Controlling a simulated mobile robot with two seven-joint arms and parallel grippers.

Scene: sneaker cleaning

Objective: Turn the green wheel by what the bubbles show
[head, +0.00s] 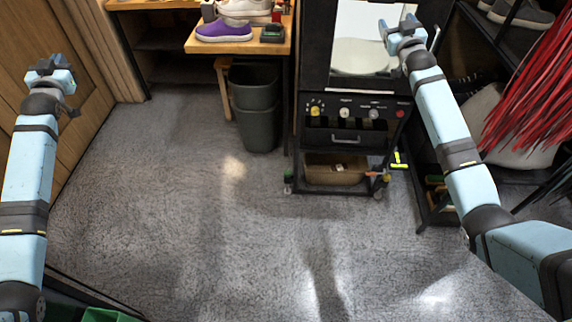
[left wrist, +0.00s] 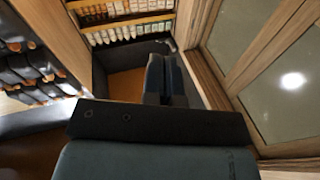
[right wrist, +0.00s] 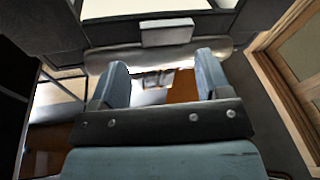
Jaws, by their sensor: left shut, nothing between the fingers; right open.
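A black machine (head: 320,75) with a pale front window stands at the upper middle of the head view. Its front panel carries a yellow knob (head: 315,111), two pale knobs (head: 344,112) and a red button (head: 400,113). I cannot make out a green wheel or bubbles in any view. My left gripper (head: 50,68) is shut and empty, far left of the machine; its fingers also show together in the left wrist view (left wrist: 165,78). My right gripper (head: 402,32) is open and empty near the window's upper right; its spread fingers show in the right wrist view (right wrist: 158,80).
A wooden bench (head: 235,42) holds a purple sneaker (head: 224,30). A cardboard box (head: 335,172) sits under the machine. Red strands (head: 530,90) hang at the right, near a shoe rack. The grey floor (head: 200,220) in front is clear.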

